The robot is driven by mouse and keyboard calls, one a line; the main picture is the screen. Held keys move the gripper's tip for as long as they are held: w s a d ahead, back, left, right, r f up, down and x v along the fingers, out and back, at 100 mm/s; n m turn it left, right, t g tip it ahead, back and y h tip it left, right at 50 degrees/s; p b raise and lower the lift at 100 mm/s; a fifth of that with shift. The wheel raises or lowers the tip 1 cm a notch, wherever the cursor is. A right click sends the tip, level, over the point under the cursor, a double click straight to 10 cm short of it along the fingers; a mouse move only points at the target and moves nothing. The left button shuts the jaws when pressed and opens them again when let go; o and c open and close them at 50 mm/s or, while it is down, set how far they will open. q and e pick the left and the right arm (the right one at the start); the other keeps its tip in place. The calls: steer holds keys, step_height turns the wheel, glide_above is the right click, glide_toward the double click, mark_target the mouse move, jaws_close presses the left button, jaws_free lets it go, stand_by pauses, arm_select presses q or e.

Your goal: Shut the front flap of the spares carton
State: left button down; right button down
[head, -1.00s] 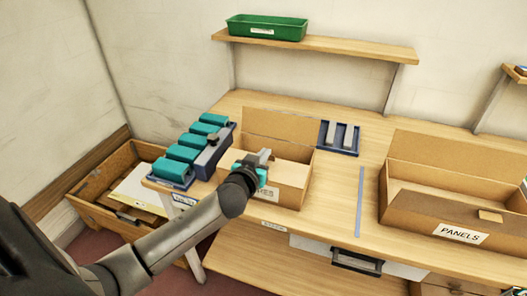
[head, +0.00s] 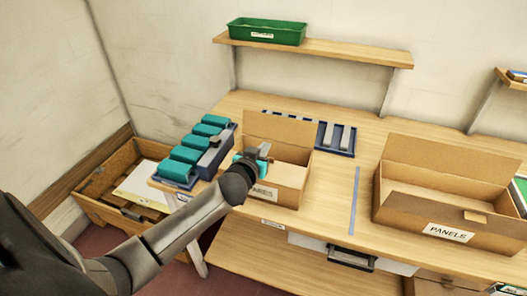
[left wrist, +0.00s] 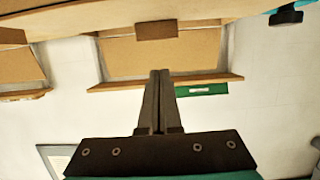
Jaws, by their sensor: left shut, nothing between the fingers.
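The spares carton (head: 290,196) is an open brown box on the bench, its front label partly covered by my left arm. A broad flap (head: 280,136) stands raised along its far side. My left gripper (head: 266,148) is shut and empty, over the left part of the carton's opening; whether it touches the carton is unclear. In the left wrist view, which is upside down, the closed fingers (left wrist: 160,75) show in front of the brown flap (left wrist: 190,52), with a small brown tab (left wrist: 156,27) near the top. My right gripper is not in view.
Teal blocks in a blue rack (head: 187,160) stand close on the left. A blue tray with grey bars (head: 336,140) lies behind to the right. The open panels carton (head: 400,210) stands further right. A shelf with a green bin (head: 266,31) hangs above.

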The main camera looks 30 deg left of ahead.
arm_select(q)
steer(key=v, duration=1)
steer(key=shift+r, duration=0.15)
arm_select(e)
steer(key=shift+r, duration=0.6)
